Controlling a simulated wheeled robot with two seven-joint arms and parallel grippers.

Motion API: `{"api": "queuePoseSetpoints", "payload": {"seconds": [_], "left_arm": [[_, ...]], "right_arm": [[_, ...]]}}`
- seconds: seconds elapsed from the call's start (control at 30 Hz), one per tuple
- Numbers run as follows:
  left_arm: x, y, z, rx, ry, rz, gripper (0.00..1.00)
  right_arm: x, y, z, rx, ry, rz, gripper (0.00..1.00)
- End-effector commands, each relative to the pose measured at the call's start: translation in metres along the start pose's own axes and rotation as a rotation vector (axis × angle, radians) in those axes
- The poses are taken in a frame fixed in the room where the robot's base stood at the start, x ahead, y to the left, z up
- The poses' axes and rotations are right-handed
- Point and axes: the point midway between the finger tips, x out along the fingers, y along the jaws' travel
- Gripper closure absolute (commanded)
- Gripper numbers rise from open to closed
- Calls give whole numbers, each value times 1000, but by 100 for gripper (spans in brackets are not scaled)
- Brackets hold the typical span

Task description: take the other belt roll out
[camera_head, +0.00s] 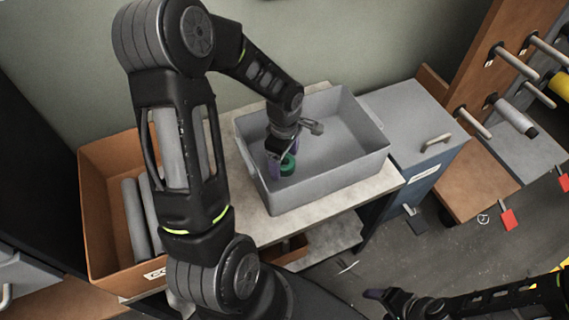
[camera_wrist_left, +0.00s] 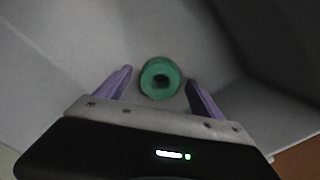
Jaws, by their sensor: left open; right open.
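A green belt roll (camera_head: 288,163) lies in the near left part of a grey bin (camera_head: 335,118). In the left wrist view the green belt roll (camera_wrist_left: 160,78) is a ring with a dark centre hole. My left gripper (camera_head: 280,158) is down inside the bin at the roll. Its purple fingers are open, one on each side of the roll in the left wrist view (camera_wrist_left: 160,88), with visible gaps between them and it. The arm partly hides the roll in the head view. My right gripper (camera_head: 385,296) is low at the bottom edge, open, away from the bin.
The bin stands on a pale tabletop (camera_head: 390,182). An orange-brown box (camera_head: 100,200) with grey cylinders is at left. A grey-topped cabinet (camera_head: 400,115) adjoins at right. A wooden rack with pegs (camera_head: 515,62) and a yellow roll (camera_head: 559,85) is far right.

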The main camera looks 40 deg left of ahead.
Motion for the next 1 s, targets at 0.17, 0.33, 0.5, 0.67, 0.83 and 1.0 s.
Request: {"api": "queuePoseSetpoints", "payload": {"seconds": [0.17, 0.33, 0.5, 0.67, 0.83, 1.0], "left_arm": [[0, 0, 0, 0, 0, 0, 28], [0, 0, 0, 0, 0, 0, 42], [0, 0, 0, 0, 0, 0, 55], [0, 0, 0, 0, 0, 0, 69], [0, 0, 0, 0, 0, 0, 82], [0, 0, 0, 0, 0, 0, 90]], "right_arm": [[0, 0, 0, 0, 0, 0, 32], [0, 0, 0, 0, 0, 0, 32], [0, 0, 0, 0, 0, 0, 32], [0, 0, 0, 0, 0, 0, 32], [0, 0, 0, 0, 0, 0, 32], [0, 0, 0, 0, 0, 0, 32]]}}
